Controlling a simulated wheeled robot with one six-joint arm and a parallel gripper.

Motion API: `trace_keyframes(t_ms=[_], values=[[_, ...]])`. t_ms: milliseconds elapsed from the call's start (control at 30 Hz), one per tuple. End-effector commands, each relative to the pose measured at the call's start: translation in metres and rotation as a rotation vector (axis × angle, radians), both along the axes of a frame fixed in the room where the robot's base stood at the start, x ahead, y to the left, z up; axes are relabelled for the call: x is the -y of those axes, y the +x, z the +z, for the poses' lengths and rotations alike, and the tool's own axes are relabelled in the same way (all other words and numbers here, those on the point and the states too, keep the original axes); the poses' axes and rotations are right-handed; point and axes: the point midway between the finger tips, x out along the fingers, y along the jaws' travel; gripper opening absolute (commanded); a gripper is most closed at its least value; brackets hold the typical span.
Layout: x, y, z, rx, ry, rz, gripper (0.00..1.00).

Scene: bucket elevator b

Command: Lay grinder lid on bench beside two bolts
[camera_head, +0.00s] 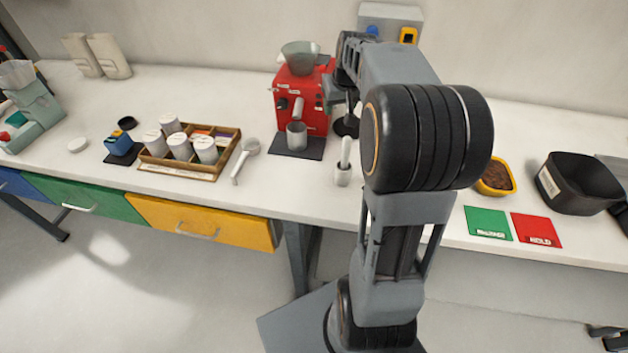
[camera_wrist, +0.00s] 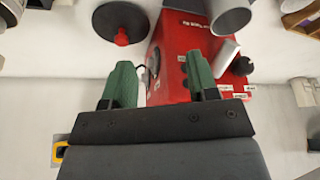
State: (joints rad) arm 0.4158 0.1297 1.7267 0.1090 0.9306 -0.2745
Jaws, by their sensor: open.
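My gripper (camera_wrist: 160,66) shows in the wrist view with its two green fingers apart. No object is held between them; the red machine (camera_wrist: 180,60) lies beyond. In the head view my gripper is largely hidden behind my arm, just right of the red machine (camera_head: 302,97). A black disc with a red centre (camera_wrist: 121,22) shows ahead of the fingers; I cannot tell whether it is the grinder lid. A dark round piece (camera_head: 346,127) stands right of the machine in the head view. I cannot make out two bolts on the white bench (camera_head: 240,95).
A teal machine (camera_head: 32,112) stands far left. A wooden tray (camera_head: 215,172) with several white canisters sits left of a metal-handled tool (camera_head: 243,160). Green (camera_head: 488,223) and red (camera_head: 537,230) cards and a black bin (camera_head: 578,185) are at right. The bench's back left is mostly clear.

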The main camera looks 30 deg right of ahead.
Motion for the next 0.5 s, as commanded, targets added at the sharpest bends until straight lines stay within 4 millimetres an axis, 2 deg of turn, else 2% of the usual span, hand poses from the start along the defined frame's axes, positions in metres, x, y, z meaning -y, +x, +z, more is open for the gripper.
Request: trace_keyframes(t_ms=[33, 100, 200, 300, 400, 500], values=[[-0.033, -0.018, 0.004, -0.004, 0.000, 0.032, 0.54], [-0.070, -0.045, 0.002, -0.015, 0.004, 0.063, 0.54], [-0.112, -0.087, -0.006, -0.030, 0.005, 0.104, 0.54], [-0.143, -0.125, -0.019, -0.042, 0.007, 0.141, 0.54], [-0.162, -0.157, -0.032, -0.052, 0.005, 0.169, 0.54], [-0.172, -0.179, -0.044, -0.060, 0.006, 0.187, 0.54]])
